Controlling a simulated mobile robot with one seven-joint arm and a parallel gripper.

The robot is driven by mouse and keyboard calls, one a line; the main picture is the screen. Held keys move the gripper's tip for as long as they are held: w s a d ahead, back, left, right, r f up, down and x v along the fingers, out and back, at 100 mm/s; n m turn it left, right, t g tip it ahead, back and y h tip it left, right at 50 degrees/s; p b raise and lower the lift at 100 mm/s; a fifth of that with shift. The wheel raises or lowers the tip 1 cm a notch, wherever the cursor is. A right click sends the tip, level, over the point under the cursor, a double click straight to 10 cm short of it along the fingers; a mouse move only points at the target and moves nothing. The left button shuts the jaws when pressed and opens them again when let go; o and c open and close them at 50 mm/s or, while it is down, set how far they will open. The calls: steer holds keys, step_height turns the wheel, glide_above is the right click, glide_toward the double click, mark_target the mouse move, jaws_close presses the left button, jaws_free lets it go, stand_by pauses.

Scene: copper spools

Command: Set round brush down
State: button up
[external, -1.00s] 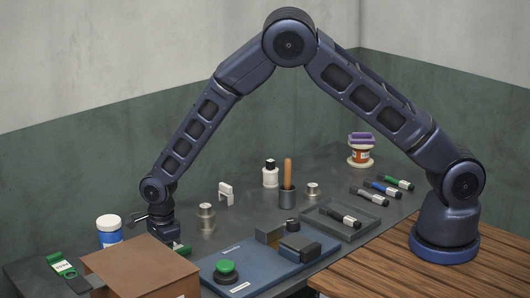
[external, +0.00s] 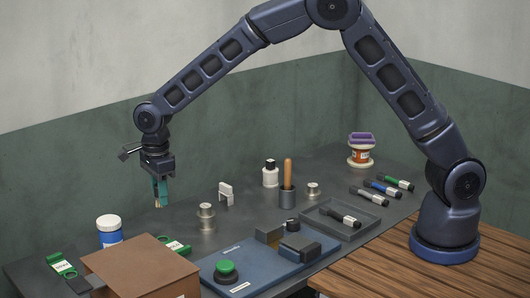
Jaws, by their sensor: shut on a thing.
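My gripper (external: 159,181) is raised above the far left part of the grey bench, pointing down. It is shut on a slim thing with a tan lower end, which I take to be the round brush (external: 158,204). The brush hangs roughly upright, clear of the bench top. Teal-green shows around its upper part, and I cannot tell whether that is fingers or handle. Its upper end is hidden in the gripper.
A brown box (external: 143,266), blue-and-white jar (external: 109,236) and green-and-white pieces (external: 61,264) stand below left. A metal weight (external: 206,217), a blue board (external: 246,254) with a green button, and a tray (external: 364,234) lie to the right. Bare bench lies behind the jar.

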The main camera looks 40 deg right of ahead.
steer(key=w+d, duration=0.3)
steer(key=d, duration=0.5)
steer(key=w+d, duration=0.2)
steer(key=d, duration=0.6)
glide_above(248, 223)
step_height(248, 223, down, 19)
steer(key=shift+f, duration=0.2)
steer(key=shift+f, duration=0.15)
steer(key=o, duration=1)
